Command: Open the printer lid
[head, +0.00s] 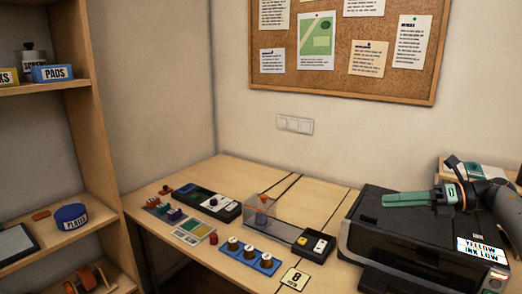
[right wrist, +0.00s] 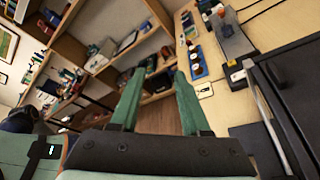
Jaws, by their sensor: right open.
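The black printer (head: 385,235) stands at the right end of the table in the head view. Its flat dark top lid (head: 420,222) looks closed, and its front panel reads "YELLOW INK LOW" (head: 480,249). My right gripper (head: 386,200) reaches in from the right over the back part of the printer's top; I cannot tell whether it touches. In the right wrist view its green fingers (right wrist: 159,73) are apart with nothing between them. The printer also shows at the right edge of that view (right wrist: 291,85), beside the fingers. My left gripper is not in view.
A wooden shelf (head: 95,150) stands at the left.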

